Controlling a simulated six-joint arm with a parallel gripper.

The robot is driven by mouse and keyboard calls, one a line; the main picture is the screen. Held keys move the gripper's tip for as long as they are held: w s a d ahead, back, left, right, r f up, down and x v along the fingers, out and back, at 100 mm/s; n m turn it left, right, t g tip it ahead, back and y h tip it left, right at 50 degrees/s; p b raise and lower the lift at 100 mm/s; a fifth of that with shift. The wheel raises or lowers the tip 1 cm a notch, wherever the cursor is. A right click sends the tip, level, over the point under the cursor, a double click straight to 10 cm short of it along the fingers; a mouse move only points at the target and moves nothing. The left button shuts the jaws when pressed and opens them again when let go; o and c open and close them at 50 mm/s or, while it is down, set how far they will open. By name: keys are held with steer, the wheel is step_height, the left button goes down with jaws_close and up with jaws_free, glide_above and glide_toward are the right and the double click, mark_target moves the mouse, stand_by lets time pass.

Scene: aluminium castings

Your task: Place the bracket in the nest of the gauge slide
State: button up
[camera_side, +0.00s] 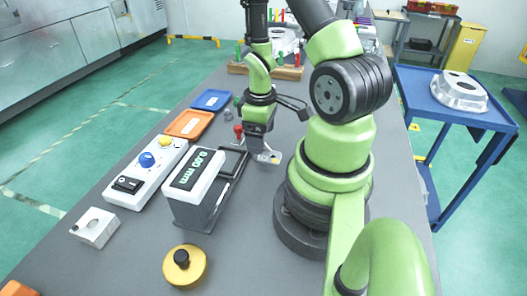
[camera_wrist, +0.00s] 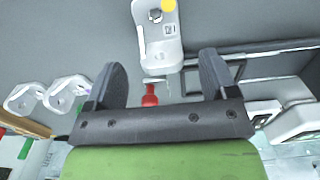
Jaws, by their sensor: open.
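The bracket (camera_wrist: 157,42) is a pale metal piece with a hole, a small square code and a yellow dot; in the side view it (camera_side: 269,158) shows low by my fingertips. My gripper (camera_wrist: 160,70) is open; the bracket's near end lies between and beyond its fingers in the wrist view, with gaps on both sides. In the side view my gripper (camera_side: 259,149) points down just right of the dark gauge slide (camera_side: 234,161). The slide stands beside the gauge (camera_side: 195,184), whose display reads 0.00 mm. The nest is not clearly visible.
A red knob (camera_side: 238,130) stands close left of my gripper. A control box (camera_side: 146,172), orange tray (camera_side: 189,124) and blue tray (camera_side: 211,100) lie left. A metal block (camera_side: 94,228) and brass disc (camera_side: 185,266) are in front. Two pale castings (camera_wrist: 67,93) show in the wrist view.

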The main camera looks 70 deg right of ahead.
mark_target(268, 150)
steer(key=shift+w+f, duration=0.1)
steer(key=shift+f, duration=1.35)
steer(key=c, duration=1.1)
steer(key=shift+r, duration=0.1)
